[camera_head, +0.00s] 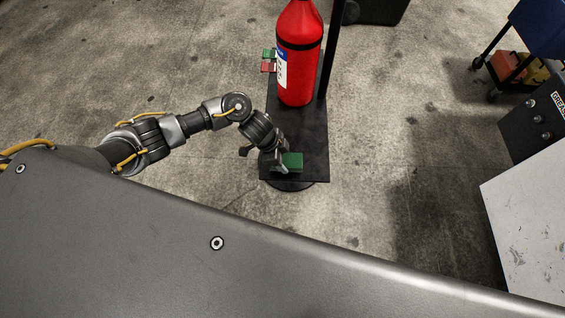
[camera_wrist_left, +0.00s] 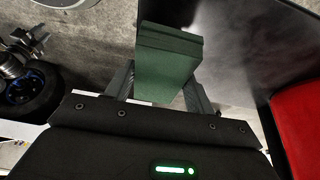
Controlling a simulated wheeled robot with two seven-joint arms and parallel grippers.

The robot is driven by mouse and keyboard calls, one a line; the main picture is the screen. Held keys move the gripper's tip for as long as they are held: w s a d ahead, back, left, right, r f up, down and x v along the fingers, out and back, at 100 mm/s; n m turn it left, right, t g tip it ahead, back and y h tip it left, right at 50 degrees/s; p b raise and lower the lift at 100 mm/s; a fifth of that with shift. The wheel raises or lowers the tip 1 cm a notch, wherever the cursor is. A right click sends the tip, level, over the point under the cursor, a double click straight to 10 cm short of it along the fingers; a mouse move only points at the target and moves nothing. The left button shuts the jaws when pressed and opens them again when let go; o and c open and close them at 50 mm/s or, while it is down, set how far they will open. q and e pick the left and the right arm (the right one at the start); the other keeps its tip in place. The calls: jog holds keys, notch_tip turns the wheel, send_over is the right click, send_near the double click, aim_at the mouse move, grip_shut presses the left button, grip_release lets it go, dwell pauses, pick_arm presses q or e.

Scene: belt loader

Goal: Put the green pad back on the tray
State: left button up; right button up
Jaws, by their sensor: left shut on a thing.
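The green pad (camera_head: 291,162) is at the near end of the black tray (camera_head: 311,139), which stands on a post. My left gripper (camera_head: 280,160) reaches in from the left and is shut on the pad. In the left wrist view the pad (camera_wrist_left: 167,62) sits between the two fingers (camera_wrist_left: 162,85), with its far part over the dark tray surface (camera_wrist_left: 245,50). I cannot tell whether the pad touches the tray. My right gripper is not in view.
A red fire extinguisher (camera_head: 298,60) stands on the far part of the tray. Small green and red pieces (camera_head: 268,66) are at the tray's left edge. A dark pole (camera_head: 333,45) rises beside the extinguisher. A light-topped cabinet (camera_head: 530,215) is at the right.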

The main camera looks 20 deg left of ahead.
pick_arm(q)
jog(key=shift+w+a+f, duration=0.15)
jog(key=shift+w+f, duration=0.15)
jog(key=shift+f, duration=0.1)
jog(key=shift+w+f+b, duration=0.1)
jog(key=shift+f+b, duration=0.2)
jog(key=shift+f, duration=1.35)
jog(key=shift+f, duration=0.15)
jog(key=o, duration=1)
jog(key=shift+c, duration=0.2)
